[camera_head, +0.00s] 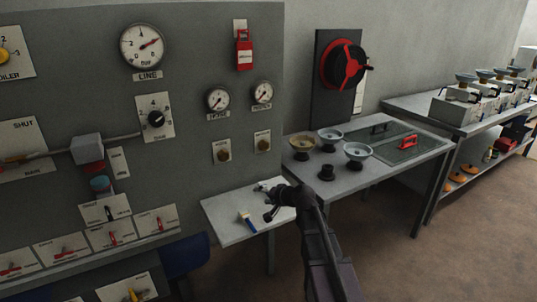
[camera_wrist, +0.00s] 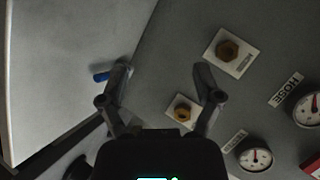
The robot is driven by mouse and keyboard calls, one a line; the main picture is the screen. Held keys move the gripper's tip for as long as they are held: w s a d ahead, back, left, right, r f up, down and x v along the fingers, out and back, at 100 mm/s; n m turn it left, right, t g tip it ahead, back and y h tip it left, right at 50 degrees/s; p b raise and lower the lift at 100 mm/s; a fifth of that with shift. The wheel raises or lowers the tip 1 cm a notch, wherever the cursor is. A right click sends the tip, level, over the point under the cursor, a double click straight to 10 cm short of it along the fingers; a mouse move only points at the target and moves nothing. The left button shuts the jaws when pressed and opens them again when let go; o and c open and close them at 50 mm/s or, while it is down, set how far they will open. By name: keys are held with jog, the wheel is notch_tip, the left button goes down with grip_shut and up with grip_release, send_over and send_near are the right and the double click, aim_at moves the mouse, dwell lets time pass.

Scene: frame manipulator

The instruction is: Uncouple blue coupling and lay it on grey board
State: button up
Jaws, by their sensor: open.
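The light grey board (camera_head: 226,229) juts out below the panel and also shows at the left of the wrist view (camera_wrist: 55,60). My gripper (camera_head: 267,202) is over the right part of the board, well right of the blue piece. In the wrist view my gripper (camera_wrist: 163,82) is open, with nothing seen between its fingers.
A small blue and pale item (camera_head: 247,221) lies on the board. A blue bit (camera_wrist: 101,77) shows by my left finger. Brass fittings (camera_head: 223,151) and gauges (camera_head: 217,99) are on the panel. A table with bowls (camera_head: 359,153) stands right of the board.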

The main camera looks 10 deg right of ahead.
jog(key=w+d+r+m+t, duration=0.3)
jog(key=w, duration=0.3)
jog(key=m+t+h, duration=0.3)
jog(key=m+t, duration=0.1)
jog(key=m, duration=0.2)
send_near(265, 147)
jog(key=s+d, duration=0.1)
jog(key=s, duration=0.1)
jog(key=shift+w+f+b, duration=0.25)
jog(key=shift+f+b, duration=0.05)
jog(key=shift+b, duration=0.05)
jog(key=shift+w, duration=0.1)
jog(key=shift+r+x, duration=0.2)
jog(key=shift+x, duration=4.2)
jog(key=shift+a+f+b, duration=0.2)
jog(key=shift+f+b, duration=5.1)
